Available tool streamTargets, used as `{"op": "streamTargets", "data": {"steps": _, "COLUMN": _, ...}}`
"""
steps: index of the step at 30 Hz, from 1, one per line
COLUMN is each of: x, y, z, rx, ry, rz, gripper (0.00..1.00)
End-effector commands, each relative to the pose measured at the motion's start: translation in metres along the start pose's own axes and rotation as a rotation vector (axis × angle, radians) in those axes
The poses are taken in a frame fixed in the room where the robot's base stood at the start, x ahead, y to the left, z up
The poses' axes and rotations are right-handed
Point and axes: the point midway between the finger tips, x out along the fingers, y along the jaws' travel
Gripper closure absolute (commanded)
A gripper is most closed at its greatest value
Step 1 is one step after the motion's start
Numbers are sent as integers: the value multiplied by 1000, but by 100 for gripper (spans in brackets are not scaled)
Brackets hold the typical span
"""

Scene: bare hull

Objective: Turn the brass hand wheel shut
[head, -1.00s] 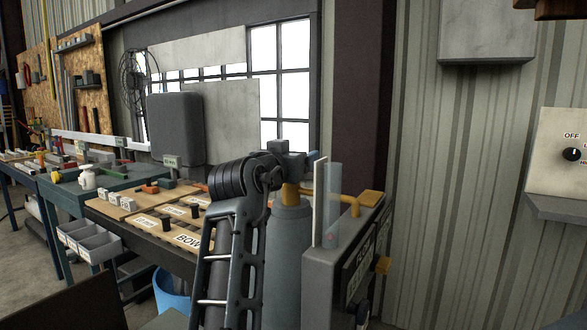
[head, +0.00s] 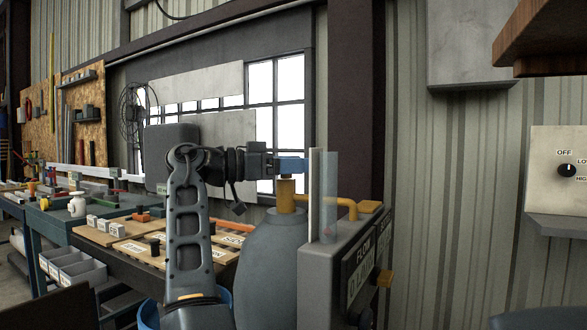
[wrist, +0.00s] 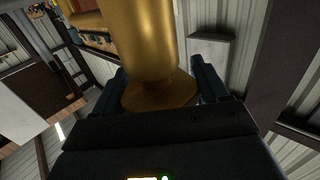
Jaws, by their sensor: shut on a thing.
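A grey gas cylinder (head: 272,260) stands upright in the middle of the head view, with a brass valve (head: 286,194) on its neck. My gripper (head: 291,165) is at the top of that valve, at the end of my arm. In the wrist view, a thick brass valve body (wrist: 146,40) ends in a wider round brass hand wheel (wrist: 160,93). The wheel sits between the two dark fingers of my gripper (wrist: 158,78), which are shut on it. In the head view my fingers hide the wheel itself.
A grey flow panel (head: 318,275) with a clear upright tube (head: 329,205) stands close right of the cylinder, joined by a yellow pipe (head: 340,203). A workbench with labelled boards (head: 115,232) is at left. A brown shelf (head: 555,40) juts in at upper right.

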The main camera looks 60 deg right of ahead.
Motion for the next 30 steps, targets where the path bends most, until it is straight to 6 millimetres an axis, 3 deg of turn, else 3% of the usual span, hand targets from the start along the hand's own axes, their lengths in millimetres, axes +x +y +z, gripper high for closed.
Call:
{"op": "streamTargets", "data": {"steps": 12, "x": -2, "y": 5, "z": -1, "rx": 4, "ry": 4, "rz": 363, "gripper": 57}}
{"op": "streamTargets", "data": {"steps": 30, "x": -4, "y": 10, "z": -2, "rx": 2, "ry": 4, "rz": 609, "gripper": 57}}
